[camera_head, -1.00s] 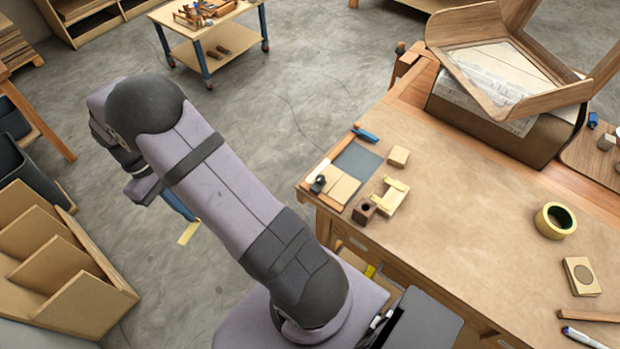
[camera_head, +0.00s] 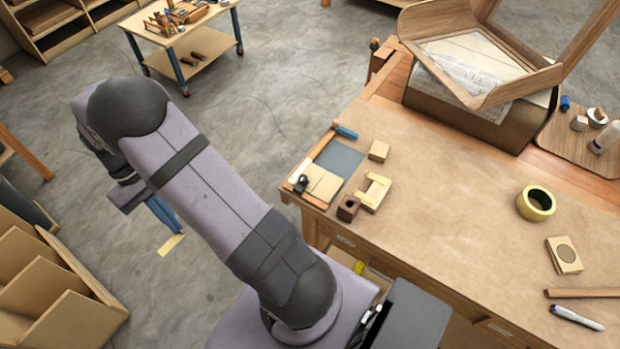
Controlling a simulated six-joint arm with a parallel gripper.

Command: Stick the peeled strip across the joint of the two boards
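My gripper's blue fingers (camera_head: 166,214) hang beyond my raised arm, at the left of the view. A short pale-yellow strip (camera_head: 171,245) shows right at the fingertips, over the floor, and seems to hang from them. The arm hides part of the gripper, and the finger gap is not visible. At the workbench's near left corner, a tan board (camera_head: 322,184) lies by a wooden edge bar and a blue-grey mat (camera_head: 339,158). A pale notched piece with yellow parts (camera_head: 374,192) lies beside them. I cannot tell which pieces form the joint.
A dark brown block (camera_head: 348,208) and a tan block (camera_head: 379,150) sit near the boards. The workbench (camera_head: 450,210) is clear in the middle. A yellow tape roll (camera_head: 537,203), a marker (camera_head: 577,318) and a wooden frame (camera_head: 480,65) lie farther right. Bins (camera_head: 50,300) stand lower left.

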